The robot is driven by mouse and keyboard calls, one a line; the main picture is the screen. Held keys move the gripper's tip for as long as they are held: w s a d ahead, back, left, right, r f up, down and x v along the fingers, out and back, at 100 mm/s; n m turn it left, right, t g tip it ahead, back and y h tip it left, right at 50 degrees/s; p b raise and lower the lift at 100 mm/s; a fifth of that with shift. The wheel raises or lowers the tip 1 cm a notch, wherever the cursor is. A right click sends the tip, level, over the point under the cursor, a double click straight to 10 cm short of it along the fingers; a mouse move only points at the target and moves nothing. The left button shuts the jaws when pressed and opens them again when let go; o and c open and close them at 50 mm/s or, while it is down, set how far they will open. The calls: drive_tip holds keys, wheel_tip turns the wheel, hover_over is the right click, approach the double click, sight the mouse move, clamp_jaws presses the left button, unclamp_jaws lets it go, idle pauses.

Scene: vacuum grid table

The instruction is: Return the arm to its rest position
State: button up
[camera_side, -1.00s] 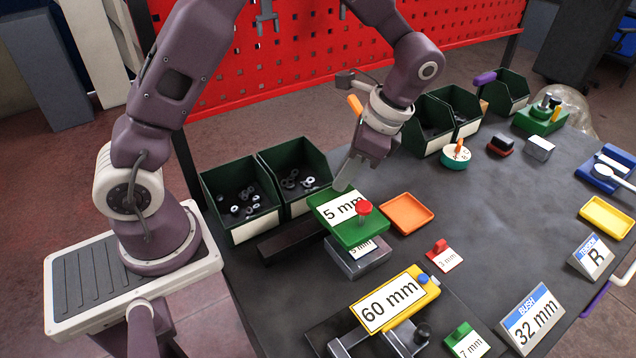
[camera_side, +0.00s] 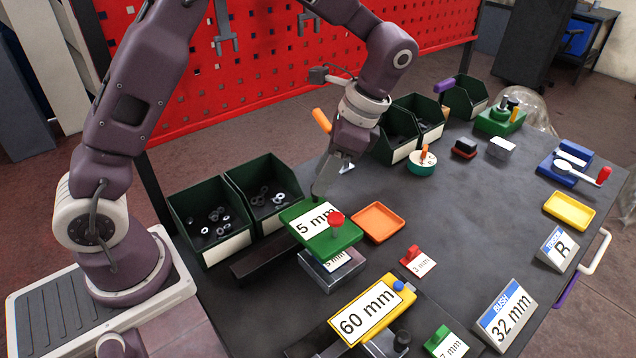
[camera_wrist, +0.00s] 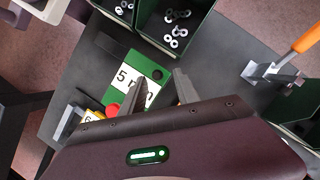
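My gripper (camera_side: 322,186) hangs from the raised, bent arm, its fingers pointing down just behind the green "5 mm" block (camera_side: 338,238). In the wrist view my gripper (camera_wrist: 161,80) has its two fingers apart. The green block (camera_wrist: 116,72) with its "5 mm" label and red knob shows beyond and between them. No held object shows between the fingers. In the side view the fingertips look a little above the block's far edge; the exact gap cannot be told. The block sits on a grey metal piece (camera_side: 330,270).
Dark green bins of washers (camera_side: 212,222) stand left of the gripper. An orange tray (camera_side: 378,222) is at its right, and the yellow "60 mm" plate (camera_side: 372,310) is nearer. An orange-handled tool (camera_wrist: 306,38) stands close by in the wrist view.

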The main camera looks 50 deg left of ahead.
drive_tip(key=v, duration=0.3)
drive_tip(key=shift+w+d+r, duration=0.1)
drive_tip(key=shift+r, duration=0.25)
drive_tip(key=s+a+r+n+t+h, duration=0.1)
drive_tip(key=s+r+n+t, duration=0.15)
drive_tip(key=s+r, duration=0.4)
drive_tip(key=s+r+n+t+h, duration=0.2)
drive_tip(key=s+n+t, duration=0.4)
drive_tip(key=s, duration=0.8)
drive_tip(key=shift+a, duration=0.2)
